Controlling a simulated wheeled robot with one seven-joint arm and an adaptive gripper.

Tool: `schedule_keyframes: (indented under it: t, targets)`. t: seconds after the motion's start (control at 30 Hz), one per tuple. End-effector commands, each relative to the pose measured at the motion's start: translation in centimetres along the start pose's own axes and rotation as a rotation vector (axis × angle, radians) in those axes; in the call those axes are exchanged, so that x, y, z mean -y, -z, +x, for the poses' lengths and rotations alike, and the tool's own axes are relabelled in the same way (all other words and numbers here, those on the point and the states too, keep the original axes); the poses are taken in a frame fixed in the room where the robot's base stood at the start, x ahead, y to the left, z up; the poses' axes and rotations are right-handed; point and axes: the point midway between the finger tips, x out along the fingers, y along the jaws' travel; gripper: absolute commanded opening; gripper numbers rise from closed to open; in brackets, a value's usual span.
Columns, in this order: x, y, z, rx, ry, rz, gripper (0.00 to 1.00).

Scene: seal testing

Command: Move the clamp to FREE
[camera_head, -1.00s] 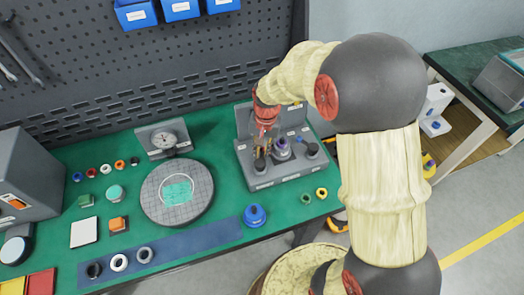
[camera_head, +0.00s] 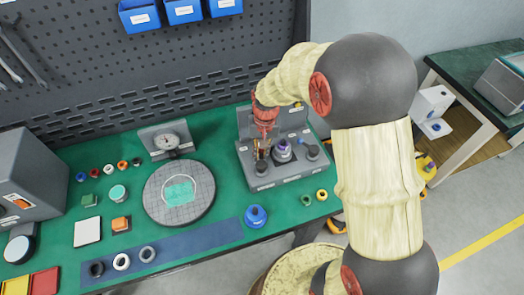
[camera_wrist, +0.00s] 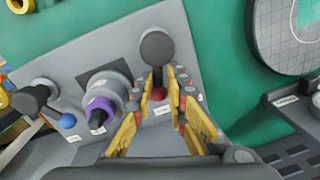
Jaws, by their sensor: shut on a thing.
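A grey control panel (camera_head: 285,177) stands at the right of the green bench. My gripper (camera_head: 262,152) is over its left end. Small white labels are too small to read, so I cannot tell which position is marked FREE.
A round grey plate (camera_head: 179,205) lies left of the panel, with a dial gauge (camera_head: 166,140) behind it. A blue knobbed piece (camera_head: 255,216) stands near the front edge. A pegboard (camera_head: 90,60) rises behind.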

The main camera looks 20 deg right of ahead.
Motion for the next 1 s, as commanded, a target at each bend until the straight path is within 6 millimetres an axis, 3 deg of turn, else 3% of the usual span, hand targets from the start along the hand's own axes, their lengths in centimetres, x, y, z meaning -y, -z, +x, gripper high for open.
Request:
schedule_keyframes:
  t: [0.6, 1.0]
  targets:
    - [1.5, -1.0, 0.4, 0.055, -0.004, -0.564, 0.00]
    - [2.1, -1.4, 0.6, 0.069, -0.003, -0.790, 0.00]
